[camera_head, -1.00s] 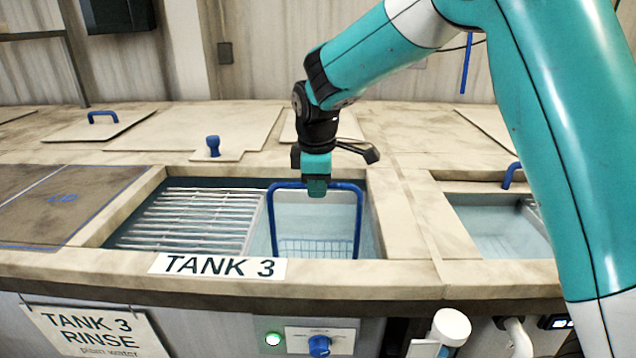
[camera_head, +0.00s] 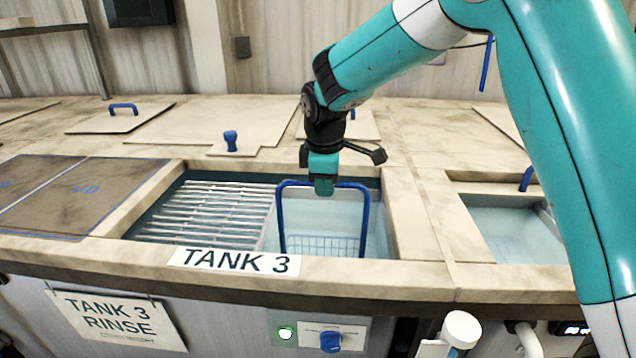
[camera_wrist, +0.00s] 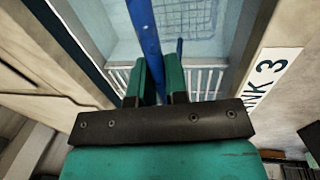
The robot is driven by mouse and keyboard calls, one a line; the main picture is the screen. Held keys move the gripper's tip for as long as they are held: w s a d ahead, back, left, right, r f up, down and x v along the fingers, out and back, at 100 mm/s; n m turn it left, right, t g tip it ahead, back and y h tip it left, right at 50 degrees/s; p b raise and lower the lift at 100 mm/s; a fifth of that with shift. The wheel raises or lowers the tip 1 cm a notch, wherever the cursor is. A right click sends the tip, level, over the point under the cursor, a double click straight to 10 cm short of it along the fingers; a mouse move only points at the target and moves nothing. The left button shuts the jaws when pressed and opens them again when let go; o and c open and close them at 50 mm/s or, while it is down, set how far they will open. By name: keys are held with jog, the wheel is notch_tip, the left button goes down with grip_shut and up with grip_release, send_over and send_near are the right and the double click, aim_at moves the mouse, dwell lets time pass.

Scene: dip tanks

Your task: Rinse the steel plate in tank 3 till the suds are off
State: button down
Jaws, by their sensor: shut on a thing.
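Tank 3 (camera_head: 392,215) is the sunken basin behind the "TANK 3" label, with clear pale water in its right part. My gripper (camera_head: 323,186) is shut on the top bar of a tall blue handle (camera_head: 365,220). The handle rises from a wire basket (camera_head: 325,246) low in the water. In the wrist view, my gripper's teal fingers (camera_wrist: 160,82) close around the blue handle (camera_wrist: 146,35), with the wire basket (camera_wrist: 188,14) beyond. I cannot make out the steel plate or any suds.
A slatted metal rack (camera_head: 205,215) fills the tank's left part. A second basin (camera_head: 505,230) lies to the right. Lids with blue handles (camera_head: 123,116) lie on the counter behind. A blue knob (camera_head: 331,341) and a lit green lamp (camera_head: 286,333) are on the front.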

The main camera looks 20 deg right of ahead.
jog(key=shift+r, duration=0.15)
notch_tip(320, 180, up, 22)
jog(key=p, duration=1.9)
